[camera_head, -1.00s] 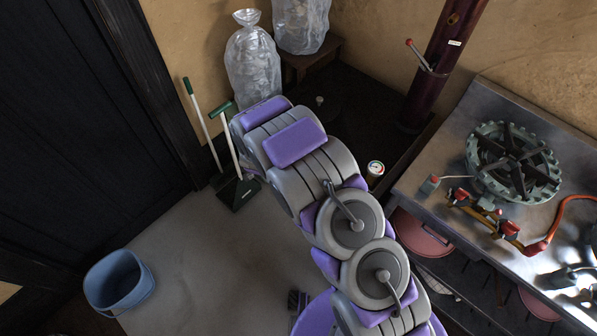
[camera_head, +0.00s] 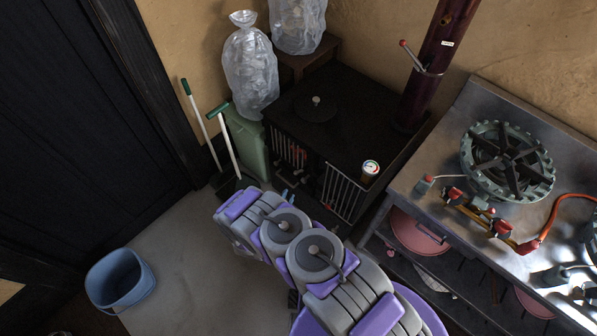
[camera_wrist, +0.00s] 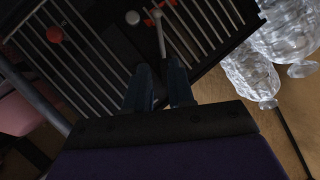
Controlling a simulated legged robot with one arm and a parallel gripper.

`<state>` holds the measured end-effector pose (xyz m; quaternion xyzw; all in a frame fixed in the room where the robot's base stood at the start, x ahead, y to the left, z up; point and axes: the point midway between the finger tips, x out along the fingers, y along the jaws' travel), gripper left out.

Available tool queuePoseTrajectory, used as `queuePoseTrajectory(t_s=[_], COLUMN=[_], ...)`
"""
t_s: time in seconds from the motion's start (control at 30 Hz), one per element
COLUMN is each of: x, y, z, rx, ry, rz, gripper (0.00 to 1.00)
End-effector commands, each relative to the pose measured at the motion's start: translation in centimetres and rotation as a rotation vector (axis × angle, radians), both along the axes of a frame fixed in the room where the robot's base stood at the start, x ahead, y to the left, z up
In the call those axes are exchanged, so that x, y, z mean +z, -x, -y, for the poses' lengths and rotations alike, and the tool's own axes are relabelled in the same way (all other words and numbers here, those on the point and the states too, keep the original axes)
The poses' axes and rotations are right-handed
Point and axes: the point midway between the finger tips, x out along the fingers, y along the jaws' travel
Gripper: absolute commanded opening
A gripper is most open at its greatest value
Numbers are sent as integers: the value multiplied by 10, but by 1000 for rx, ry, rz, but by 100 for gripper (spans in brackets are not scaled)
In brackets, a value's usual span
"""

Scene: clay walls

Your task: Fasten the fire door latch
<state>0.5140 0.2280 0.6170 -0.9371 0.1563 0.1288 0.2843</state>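The black stove (camera_head: 345,105) stands against the back wall in the head view. Its front has two barred sections, a left one (camera_head: 290,152) and a right one (camera_head: 343,190). In the wrist view the pale bars (camera_wrist: 90,60) appear close up. A thin lever with a red knob (camera_wrist: 155,14) lies at the bars, probably the latch; I cannot tell whether it is fastened. A grey knob (camera_wrist: 132,17) is beside it, and another red knob (camera_wrist: 55,34) is farther left. My gripper (camera_wrist: 159,68) is open, its fingers apart and empty just short of the lever. My arm mostly hides it in the head view.
A steel counter (camera_head: 425,178) with a gas burner (camera_head: 507,160) is right of the stove. A dark red pipe (camera_head: 437,60) rises at the stove's back right. A green bin (camera_head: 248,140), broom and dustpan handles (camera_head: 228,140) stand left. A blue bucket (camera_head: 120,280) is on the open floor.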

Motion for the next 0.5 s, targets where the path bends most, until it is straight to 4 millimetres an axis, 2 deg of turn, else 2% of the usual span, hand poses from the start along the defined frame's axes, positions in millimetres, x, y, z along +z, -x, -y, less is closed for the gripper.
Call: queuePoseTrajectory(t_s=[0.17,0.5], x=[-11,-35], y=[-21,-83], z=[3,14], rx=[-5,-3], ry=[5,10], rz=[0,2], gripper=[23,23])
